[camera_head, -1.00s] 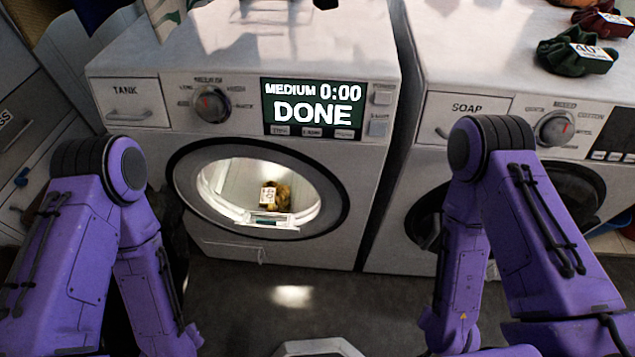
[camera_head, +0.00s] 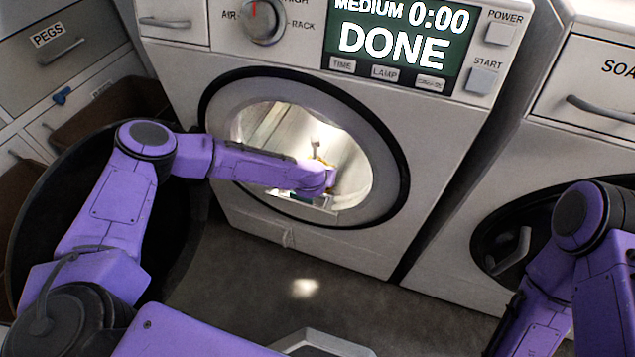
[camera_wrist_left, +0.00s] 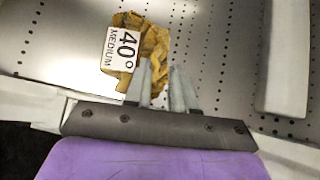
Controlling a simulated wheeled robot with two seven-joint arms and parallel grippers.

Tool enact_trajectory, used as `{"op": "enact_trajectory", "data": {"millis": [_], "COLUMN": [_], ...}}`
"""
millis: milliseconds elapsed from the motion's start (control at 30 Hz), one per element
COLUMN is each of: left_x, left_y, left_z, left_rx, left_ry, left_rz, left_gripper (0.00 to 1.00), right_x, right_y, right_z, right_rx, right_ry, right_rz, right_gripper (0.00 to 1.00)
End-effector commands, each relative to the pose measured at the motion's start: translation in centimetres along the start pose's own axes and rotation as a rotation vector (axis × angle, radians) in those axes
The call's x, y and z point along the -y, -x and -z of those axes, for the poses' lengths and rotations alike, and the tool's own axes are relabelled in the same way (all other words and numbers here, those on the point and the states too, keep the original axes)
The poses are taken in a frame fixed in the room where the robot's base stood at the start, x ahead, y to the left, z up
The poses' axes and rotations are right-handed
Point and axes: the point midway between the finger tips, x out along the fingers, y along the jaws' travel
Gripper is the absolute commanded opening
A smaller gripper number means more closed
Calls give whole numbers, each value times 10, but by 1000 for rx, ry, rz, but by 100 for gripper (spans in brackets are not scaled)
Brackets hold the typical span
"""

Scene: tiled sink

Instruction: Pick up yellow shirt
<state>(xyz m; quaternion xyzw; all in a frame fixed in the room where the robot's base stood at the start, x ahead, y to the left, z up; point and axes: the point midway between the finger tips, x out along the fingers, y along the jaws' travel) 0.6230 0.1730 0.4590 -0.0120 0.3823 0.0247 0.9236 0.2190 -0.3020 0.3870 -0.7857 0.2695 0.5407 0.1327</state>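The yellow shirt (camera_wrist_left: 151,48) lies crumpled on the perforated drum floor in the left wrist view, with a white "40° MEDIUM" tag (camera_wrist_left: 120,48) on its left side. In the head view my left arm reaches through the round opening of the washing machine (camera_head: 400,130) and mostly hides the shirt. My left gripper (camera_wrist_left: 162,66) is open, its two fingers apart at the near edge of the shirt. Part of the shirt shows between and left of the fingers; whether they touch it I cannot tell. My right gripper is out of view; only its arm shows at the lower right.
The opening's dark rim (camera_head: 400,165) surrounds my left forearm. The display reads "MEDIUM 0:00 DONE". A second machine (camera_head: 590,110) stands at right. A dark round tub (camera_head: 40,230) and drawers (camera_head: 50,45) are at left. A pale ridge (camera_wrist_left: 285,60) runs along the drum's right.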

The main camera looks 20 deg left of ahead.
Motion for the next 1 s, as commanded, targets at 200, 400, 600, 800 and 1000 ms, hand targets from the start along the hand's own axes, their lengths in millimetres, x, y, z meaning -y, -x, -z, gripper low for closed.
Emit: {"op": "enact_trajectory", "data": {"millis": [200,400,600,800,1000], "left_x": [-2,-4,-3,-3,-3], "left_y": [-33,-64,-64,-64,-64], "left_z": [3,0,-3,-3,-4], "left_rx": [0,1,-1,-1,0], "left_ry": [-1,-4,-5,-5,-6], "left_rz": [0,0,1,1,1], "left_gripper": [24,24,24,0,0], "right_x": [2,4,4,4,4], "right_y": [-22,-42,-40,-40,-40], "right_z": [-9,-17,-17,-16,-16], "right_rx": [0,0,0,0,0], "right_ry": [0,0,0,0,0], "right_rz": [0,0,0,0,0], "right_gripper": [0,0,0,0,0]}}
